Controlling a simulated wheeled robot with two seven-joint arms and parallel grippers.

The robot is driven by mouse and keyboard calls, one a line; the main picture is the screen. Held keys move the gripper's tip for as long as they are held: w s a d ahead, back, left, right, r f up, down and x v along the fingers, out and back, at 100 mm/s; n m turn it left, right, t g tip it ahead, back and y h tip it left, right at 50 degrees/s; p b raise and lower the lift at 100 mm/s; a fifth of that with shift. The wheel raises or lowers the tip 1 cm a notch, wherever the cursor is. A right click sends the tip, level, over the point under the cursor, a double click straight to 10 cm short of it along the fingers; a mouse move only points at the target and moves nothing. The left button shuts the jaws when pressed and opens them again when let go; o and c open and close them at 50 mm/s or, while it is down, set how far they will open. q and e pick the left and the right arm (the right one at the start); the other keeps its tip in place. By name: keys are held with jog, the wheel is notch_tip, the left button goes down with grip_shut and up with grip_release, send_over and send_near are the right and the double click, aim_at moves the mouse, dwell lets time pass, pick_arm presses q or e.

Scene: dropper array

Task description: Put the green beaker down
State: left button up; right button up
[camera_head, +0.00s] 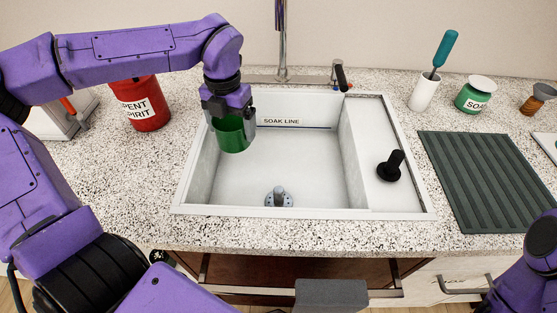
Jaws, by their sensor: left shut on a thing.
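The green beaker (232,138) hangs over the left back part of the white sink (250,209), upright as far as I can see. My left gripper (228,112) comes down from above and is shut on the beaker's upper part. The gripper hides part of the beaker's rim. I cannot tell how far the beaker's bottom is above the basin floor. My right arm shows only at the lower right corner, and its gripper is out of view.
A red "SPENT SPIRIT" container (140,104) stands left of the sink. A black stopper (391,166) sits on the sink's right ledge. A dark ribbed mat (487,180) lies to the right, empty. The faucet (281,40) rises behind. The basin's middle is free around the drain (279,198).

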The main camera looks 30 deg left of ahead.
pick_arm(q)
notch_tip(320, 180, down, 10)
jog(key=shift+s+f, duration=0.1)
jog(key=shift+f, duration=0.05)
jog(key=w+d, duration=0.1)
jog(key=d, duration=0.1)
jog(key=w+d, duration=0.1)
jog(key=d, duration=0.2)
jog(key=w+d+f, duration=0.1)
jog(key=d, duration=0.1)
jog(key=shift+w+d+f, duration=0.1)
jog(key=shift+w+d, duration=0.1)
jog(key=shift+f, duration=0.35)
jog(key=shift+a, duration=0.1)
jog(key=shift+f, duration=0.2)
jog(key=o, duration=0.9)
jog(key=shift+r, duration=4)
